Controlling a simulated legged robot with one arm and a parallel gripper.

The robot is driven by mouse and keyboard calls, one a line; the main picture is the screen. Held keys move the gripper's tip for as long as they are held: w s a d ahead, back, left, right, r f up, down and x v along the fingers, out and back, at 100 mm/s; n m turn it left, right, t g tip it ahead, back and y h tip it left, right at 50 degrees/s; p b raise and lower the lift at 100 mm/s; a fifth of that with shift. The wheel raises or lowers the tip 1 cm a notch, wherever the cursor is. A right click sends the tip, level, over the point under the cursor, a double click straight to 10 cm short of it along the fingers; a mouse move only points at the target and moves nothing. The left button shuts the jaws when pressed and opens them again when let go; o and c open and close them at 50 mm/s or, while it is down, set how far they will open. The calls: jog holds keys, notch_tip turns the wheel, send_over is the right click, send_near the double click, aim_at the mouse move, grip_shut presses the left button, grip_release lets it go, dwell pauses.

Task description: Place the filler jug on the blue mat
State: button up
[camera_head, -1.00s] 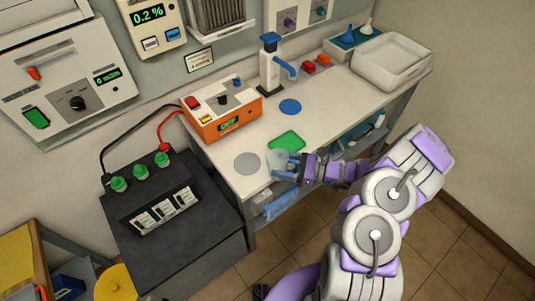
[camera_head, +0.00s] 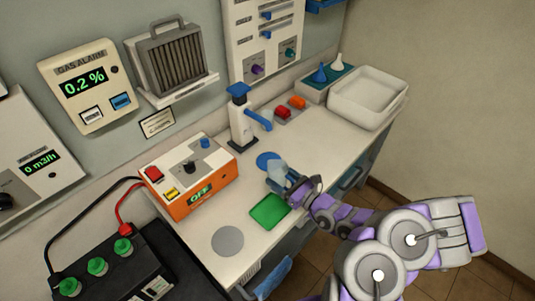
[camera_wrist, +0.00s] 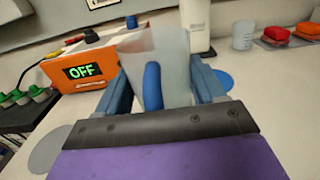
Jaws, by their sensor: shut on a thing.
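The filler jug (camera_head: 277,171) is a translucent cup with a blue handle. My gripper (camera_head: 293,187) is shut on it. In the wrist view the jug (camera_wrist: 150,52) is roughly upright between the blue fingers, its handle facing my wrist. The blue mat (camera_head: 266,159) is a round disc on the bench, just behind the jug in the head view and partly covered by it. In the wrist view the blue mat (camera_wrist: 224,80) shows right of the fingers. I cannot tell the jug's height above the bench.
A green mat (camera_head: 270,211) and a grey disc (camera_head: 228,240) lie nearer on the bench (camera_head: 215,205). The orange charger (camera_head: 190,180) stands left, the blue-topped dispenser (camera_head: 241,120) behind the mat. A white tray (camera_head: 368,98) is at the far right.

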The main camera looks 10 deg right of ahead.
jog(key=w+b, duration=0.1)
jog(key=w, duration=0.4)
jog(key=w+f+b, duration=0.1)
jog(key=w, duration=0.4)
jog(key=w+b, duration=0.1)
jog(key=w, duration=0.5)
jog(key=shift+w+f+b, duration=0.1)
jog(key=shift+f+b, duration=0.15)
jog(key=shift+b, duration=0.15)
notch_tip(320, 180, down, 4)
jog(key=shift+r+b, duration=0.2)
jog(key=shift+b, duration=0.45)
jog(key=o, duration=1)
jog(key=shift+o, duration=0.2)
jog(key=shift+r, duration=0.1)
